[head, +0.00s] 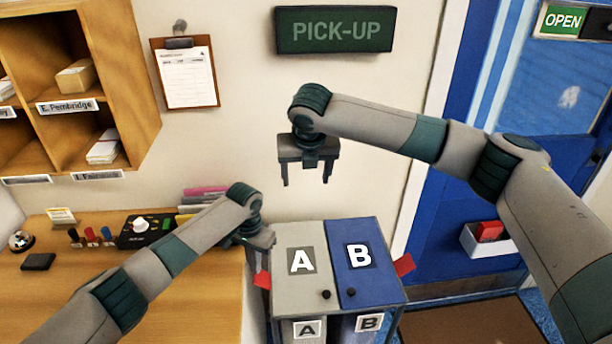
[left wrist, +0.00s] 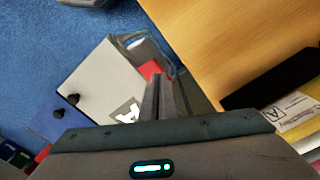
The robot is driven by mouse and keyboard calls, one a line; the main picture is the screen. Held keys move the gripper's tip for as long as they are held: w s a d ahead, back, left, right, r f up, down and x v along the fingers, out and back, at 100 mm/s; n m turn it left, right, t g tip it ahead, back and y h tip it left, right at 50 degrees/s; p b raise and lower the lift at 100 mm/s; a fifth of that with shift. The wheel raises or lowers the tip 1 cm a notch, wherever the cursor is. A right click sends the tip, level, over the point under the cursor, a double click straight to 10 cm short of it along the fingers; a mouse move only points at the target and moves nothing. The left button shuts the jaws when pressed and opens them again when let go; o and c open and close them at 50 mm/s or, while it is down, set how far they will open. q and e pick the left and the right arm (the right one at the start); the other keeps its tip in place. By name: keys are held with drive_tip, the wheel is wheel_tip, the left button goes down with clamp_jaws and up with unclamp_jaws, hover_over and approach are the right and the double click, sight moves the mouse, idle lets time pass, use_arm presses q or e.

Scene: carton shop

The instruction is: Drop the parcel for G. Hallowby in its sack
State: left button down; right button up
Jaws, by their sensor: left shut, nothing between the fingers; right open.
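No parcel or sack marked G. Hallowby can be made out. A cabinet has a closed grey lid A (head: 287,283) and a closed blue lid B (head: 357,276), with black knobs. Both lids also show in the left wrist view, grey (left wrist: 103,82) and blue (left wrist: 45,124). My left gripper (head: 266,240) is shut and empty by the back left corner of the grey lid, near a red tab (head: 262,280). Its closed fingers (left wrist: 165,98) show beside the red tab in the left wrist view; contact cannot be told. My right gripper (head: 307,184) is open, empty and raised behind the cabinet.
A wooden pigeonhole shelf (head: 135,75) at upper left holds a brown box (head: 76,77) above the E. Pembridge label and pale packets (head: 104,148). The counter (head: 205,290) carries a bell, stamps and a control box (head: 145,232). Another red tab (head: 404,265) is at the cabinet's right.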

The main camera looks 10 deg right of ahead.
use_arm(q)
drive_tip(key=shift+r, duration=1.1)
drive_tip(key=shift+r+b, duration=0.3)
drive_tip(key=shift+r, duration=0.2)
wheel_tip(320, 180, up, 16)
drive_tip(key=b, duration=0.5)
drive_tip(key=shift+r, duration=0.2)
drive_tip(key=shift+f, duration=0.1)
